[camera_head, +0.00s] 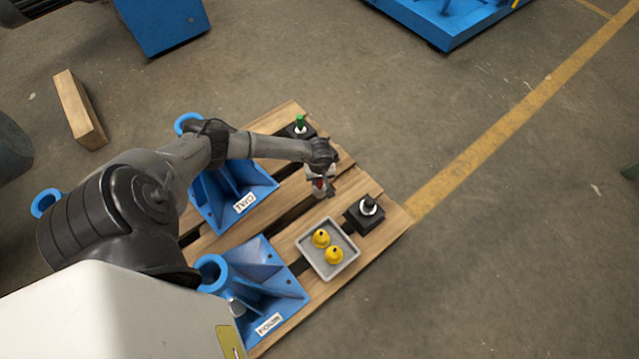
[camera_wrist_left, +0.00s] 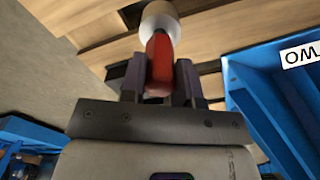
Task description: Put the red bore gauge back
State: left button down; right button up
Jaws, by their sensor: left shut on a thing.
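The red bore gauge (camera_wrist_left: 158,62) is held between the two fingers of my left gripper (camera_wrist_left: 160,80), its pale round end pointing away from the gripper. In the head view a bit of red of the gauge (camera_head: 318,184) shows at my left gripper (camera_head: 321,188), over the right side of the wooden pallet. A black block (camera_head: 300,130) with a green-topped gauge stands behind the gripper. Another black block (camera_head: 364,219) with a dark-topped gauge stands in front and to the right. The arm and gripper hide the pallet between them. My right gripper is not in view.
Blue brackets (camera_head: 237,197) (camera_head: 262,287) with labels stand on the pallet (camera_head: 388,226). A grey tray (camera_head: 352,256) holds two yellow parts (camera_head: 327,246). A wooden beam (camera_head: 80,110) lies on the floor at left. The floor to the right is open.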

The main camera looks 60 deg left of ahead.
pick_arm(q)
notch_tip(320, 180, down, 4)
jog(key=shift+r+b, duration=0.2)
jog(key=shift+b, duration=1.05)
jog(key=shift+w, duration=0.1)
jog(key=c, duration=0.8)
grip_release()
jog(key=shift+f, duration=0.15)
jog(key=shift+c, duration=0.2)
notch_tip(320, 180, up, 11)
jog(key=p, duration=0.6)
jog(key=shift+p, duration=0.3)
jog(key=shift+d+r+p, duration=0.1)
jog(key=shift+r+p, duration=0.2)
jog(key=shift+r, duration=0.4)
